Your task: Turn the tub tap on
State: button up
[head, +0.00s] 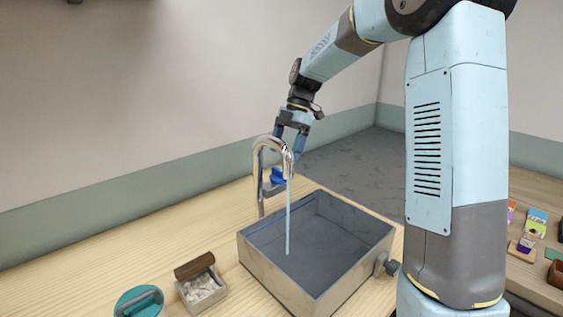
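The tub (358,265) is a grey, open-topped basin on the wooden counter. A curved chrome tap (258,180) stands at its back left edge, with its spout over the tub. A thin blue stream of water (288,225) runs from the spout down into the tub. A blue handle (278,176) shows at the tap. My gripper (291,153) is just behind the tap, its fingers pointing down and apart. The tap partly covers the fingers, and I cannot tell whether they touch the handle.
A small box of pale pieces (203,292) with a brown roll-shaped thing (194,265) stands left of the tub. A teal round object (138,302) lies at the front left. A dark knob (391,267) juts from the tub's right side. The counter left of the tap is clear.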

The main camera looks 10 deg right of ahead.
jog(key=v, duration=0.8)
jog(key=shift+a, duration=0.1)
